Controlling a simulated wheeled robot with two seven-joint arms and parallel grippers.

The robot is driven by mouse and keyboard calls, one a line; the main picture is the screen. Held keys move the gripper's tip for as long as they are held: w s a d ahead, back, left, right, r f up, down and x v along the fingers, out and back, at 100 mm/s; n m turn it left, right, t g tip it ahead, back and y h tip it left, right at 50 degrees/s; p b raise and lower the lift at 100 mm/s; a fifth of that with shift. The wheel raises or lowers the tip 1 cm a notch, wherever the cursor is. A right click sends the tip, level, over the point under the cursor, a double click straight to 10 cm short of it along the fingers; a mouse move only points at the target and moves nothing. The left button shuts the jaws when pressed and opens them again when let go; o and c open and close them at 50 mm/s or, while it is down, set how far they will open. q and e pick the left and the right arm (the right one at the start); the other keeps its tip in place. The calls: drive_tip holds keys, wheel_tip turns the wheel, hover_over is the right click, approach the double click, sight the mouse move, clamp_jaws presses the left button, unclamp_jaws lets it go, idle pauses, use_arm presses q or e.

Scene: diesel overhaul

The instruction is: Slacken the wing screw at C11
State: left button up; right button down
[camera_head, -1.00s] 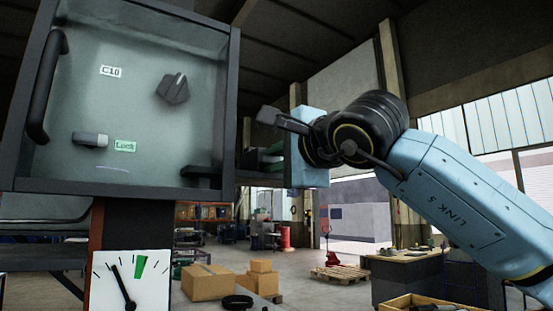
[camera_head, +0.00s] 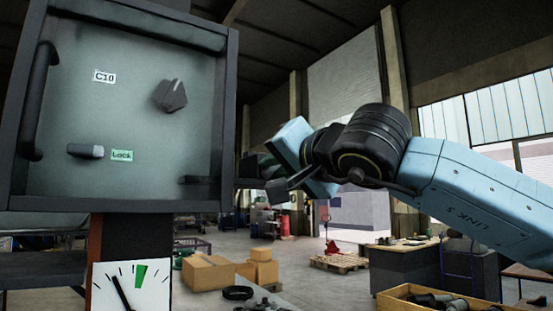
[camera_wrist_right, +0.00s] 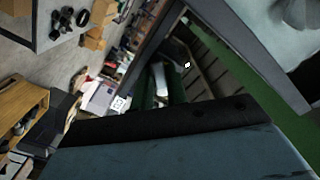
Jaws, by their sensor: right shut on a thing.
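My right gripper (camera_head: 270,166) reaches in from the right, beside the right edge of the C10 cabinet. Its blue body is tilted, and its fingertips lie in shadow. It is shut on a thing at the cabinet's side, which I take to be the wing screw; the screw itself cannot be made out. In the right wrist view the gripper's body fills the lower part and hides the grasp. A small white label (camera_wrist_right: 118,104) shows there, too small to read surely. My left gripper is not in view.
The cabinet front has a C10 label (camera_head: 104,76), a dark knob (camera_head: 171,95), a Lock label (camera_head: 122,155) with a grey-tipped lever (camera_head: 86,151), and a black handle (camera_head: 40,98). A dial (camera_head: 131,288) stands below. Cardboard boxes (camera_head: 208,273) and a wooden crate (camera_head: 425,299) are beyond.

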drive_tip(key=shift+f, duration=0.1)
drive_tip(key=shift+n, duration=0.3)
drive_tip(key=n+p, duration=0.1)
drive_tip(key=n, duration=0.3)
drive_tip(key=shift+p, duration=0.4)
drive_tip(key=shift+n, duration=0.4)
